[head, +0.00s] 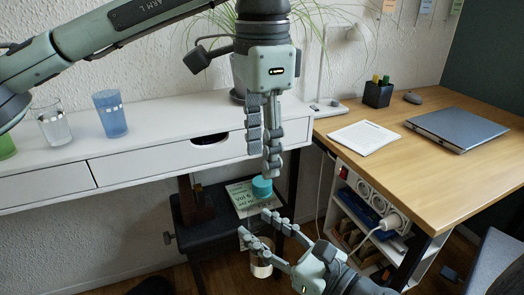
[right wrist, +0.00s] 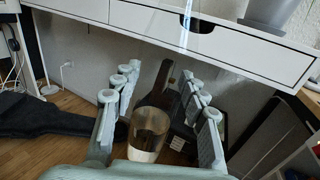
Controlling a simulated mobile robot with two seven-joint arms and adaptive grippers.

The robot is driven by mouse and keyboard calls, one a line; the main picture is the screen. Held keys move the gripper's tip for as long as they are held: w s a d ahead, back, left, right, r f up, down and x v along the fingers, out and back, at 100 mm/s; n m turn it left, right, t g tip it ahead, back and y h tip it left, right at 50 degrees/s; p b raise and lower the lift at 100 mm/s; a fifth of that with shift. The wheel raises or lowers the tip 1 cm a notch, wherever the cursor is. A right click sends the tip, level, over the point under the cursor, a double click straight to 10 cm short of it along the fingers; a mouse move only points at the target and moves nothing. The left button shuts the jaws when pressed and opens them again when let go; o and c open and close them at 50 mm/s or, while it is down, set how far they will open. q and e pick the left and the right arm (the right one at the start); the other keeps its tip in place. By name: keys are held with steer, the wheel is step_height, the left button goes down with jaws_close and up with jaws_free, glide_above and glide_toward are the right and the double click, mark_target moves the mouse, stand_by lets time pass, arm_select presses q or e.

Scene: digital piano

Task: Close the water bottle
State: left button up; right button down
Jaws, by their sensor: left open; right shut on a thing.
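The water bottle (head: 260,262) is a clear, brownish-tinted cylinder with a pale band at its lower part. My right gripper (head: 258,228) has its fingers on either side of it, and the bottle also shows between the fingers in the right wrist view (right wrist: 148,133). The bottle looks open at the top, partly hidden by the fingers. A teal round cap (head: 262,187) shows just below my left gripper's fingertips, above and apart from the bottle. I cannot tell whether the cap rests on something. My left gripper (head: 262,165) points down, open.
A white desk (head: 180,120) with drawers bears several glasses, including a blue one (head: 110,113). A wooden desk (head: 430,170) at right holds a laptop (head: 457,128) and paper (head: 364,138). A dark bench with a printed sheet (head: 242,198) stands below.

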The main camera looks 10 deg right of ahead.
arm_select(q)
steer(key=n, duration=0.7)
steer(key=shift+r, duration=0.25)
steer(key=n, duration=0.5)
steer(key=shift+r, duration=0.15)
steer(key=n, duration=0.5)
steer(key=shift+r, duration=0.2)
steer(key=n, duration=0.5)
steer(key=shift+r, duration=0.2)
steer(key=n, duration=0.5)
steer(key=shift+r, duration=0.15)
steer(key=n, duration=0.8)
steer(key=shift+r, duration=0.3)
steer(key=n, duration=0.4)
steer(key=shift+r+n, duration=0.15)
steer(key=shift+n, duration=0.25)
steer(key=n, duration=0.5)
steer(key=shift+r, duration=0.15)
